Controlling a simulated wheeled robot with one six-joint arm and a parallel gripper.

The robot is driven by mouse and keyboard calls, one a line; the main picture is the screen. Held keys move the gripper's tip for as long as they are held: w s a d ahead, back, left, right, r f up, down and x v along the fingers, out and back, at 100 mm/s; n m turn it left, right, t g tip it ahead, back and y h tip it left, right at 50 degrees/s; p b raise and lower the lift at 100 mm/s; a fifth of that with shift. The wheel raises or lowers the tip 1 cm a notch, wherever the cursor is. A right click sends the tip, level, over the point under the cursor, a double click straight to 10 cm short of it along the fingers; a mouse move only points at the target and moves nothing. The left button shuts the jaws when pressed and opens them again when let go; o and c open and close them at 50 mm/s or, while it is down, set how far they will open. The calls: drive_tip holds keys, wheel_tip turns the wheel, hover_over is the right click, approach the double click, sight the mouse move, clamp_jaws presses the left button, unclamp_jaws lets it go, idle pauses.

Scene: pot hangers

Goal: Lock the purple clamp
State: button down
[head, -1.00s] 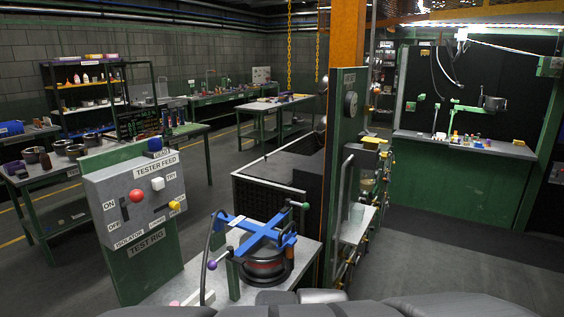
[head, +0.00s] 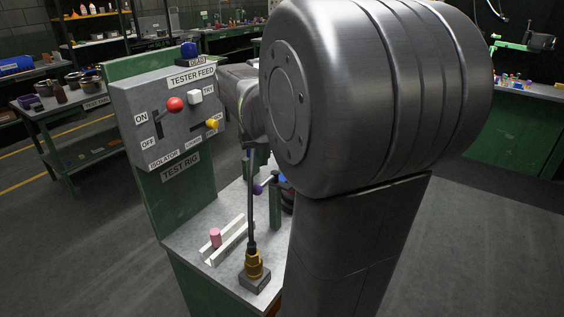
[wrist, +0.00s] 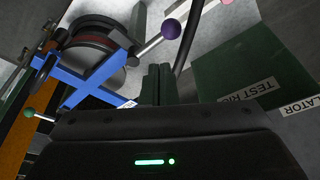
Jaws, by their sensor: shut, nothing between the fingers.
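The purple clamp's ball knob (wrist: 171,29) sits on a metal rod at the upper middle of the wrist view. Its rod points away from the dark round vessel (wrist: 108,80). The knob also shows in the head view (head: 258,189), just left of a green post (head: 275,206). A blue cross bar (wrist: 85,78) lies over the vessel, with a green ball knob (wrist: 29,113) at its far side. My gripper (wrist: 158,68) is shut and empty, its fingertips just below the purple knob's rod in the picture. I cannot tell whether they touch. My arm hides most of the vessel in the head view.
A black hose (head: 251,200) rises from a brass fitting (head: 254,264) close to the purple knob. A pink piece (head: 215,237) lies in a white channel (head: 232,241) on the bench. The tester feed panel (head: 165,115) stands behind at left. Open floor lies right.

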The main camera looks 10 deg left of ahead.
drive_tip(key=a, duration=0.1)
drive_tip(key=w+a, duration=0.1)
drive_tip(key=a+r, duration=0.1)
drive_tip(key=shift+w+a, duration=0.15)
drive_tip(key=shift+w, duration=0.15)
wheel_tip(320, 180, down, 9)
drive_tip(key=shift+s+d+r, duration=0.15)
drive_tip(key=shift+s+d, duration=0.15)
drive_tip(key=shift+s, duration=0.05)
idle(0.3)
